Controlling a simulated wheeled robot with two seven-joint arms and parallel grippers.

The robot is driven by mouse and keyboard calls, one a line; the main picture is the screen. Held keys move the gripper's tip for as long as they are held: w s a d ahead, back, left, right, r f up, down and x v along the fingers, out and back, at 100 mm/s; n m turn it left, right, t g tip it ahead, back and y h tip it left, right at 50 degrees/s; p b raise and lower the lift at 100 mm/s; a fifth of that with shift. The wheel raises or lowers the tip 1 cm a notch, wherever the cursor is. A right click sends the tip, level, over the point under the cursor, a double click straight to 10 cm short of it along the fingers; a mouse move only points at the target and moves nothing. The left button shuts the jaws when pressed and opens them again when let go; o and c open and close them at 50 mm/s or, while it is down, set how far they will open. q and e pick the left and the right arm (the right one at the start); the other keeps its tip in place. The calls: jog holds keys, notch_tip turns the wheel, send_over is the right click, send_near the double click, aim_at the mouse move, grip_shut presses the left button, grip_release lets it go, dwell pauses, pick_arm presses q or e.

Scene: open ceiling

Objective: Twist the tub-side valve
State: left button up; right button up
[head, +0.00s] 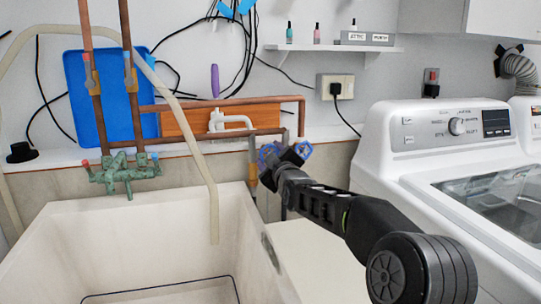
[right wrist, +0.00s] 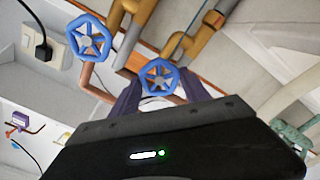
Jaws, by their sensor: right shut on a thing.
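Two blue handwheel valves sit on copper pipes at the wall between the tub and the washing machine. The tub-side valve (head: 267,152) is the left one in the head view; in the right wrist view it is the lower wheel (right wrist: 159,75). The other valve (head: 303,150) also shows in the right wrist view (right wrist: 88,38), apart from the fingers. My right gripper (head: 279,164) reaches in from the lower right. In the right wrist view its two dark fingers lie either side of the tub-side wheel, shut on it. My left gripper is not in view.
The pale utility tub (head: 120,235) fills the lower left, with a green faucet (head: 122,174) at its back. A beige hose (head: 205,170) hangs into it. The white washing machine (head: 378,140) stands right of my arm. A shelf (head: 335,48) is above the valves.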

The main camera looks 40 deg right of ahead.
jog(key=shift+d+f+n+b, duration=0.15)
jog(key=shift+n+b, duration=2.2)
jog(key=shift+n, duration=3.55)
jog(key=shift+a+f+n+b, duration=0.1)
jog(key=shift+n+b, duration=2.25)
jog(key=shift+n, duration=3.55)
jog(key=o, duration=1.3)
jog(key=shift+o, duration=0.2)
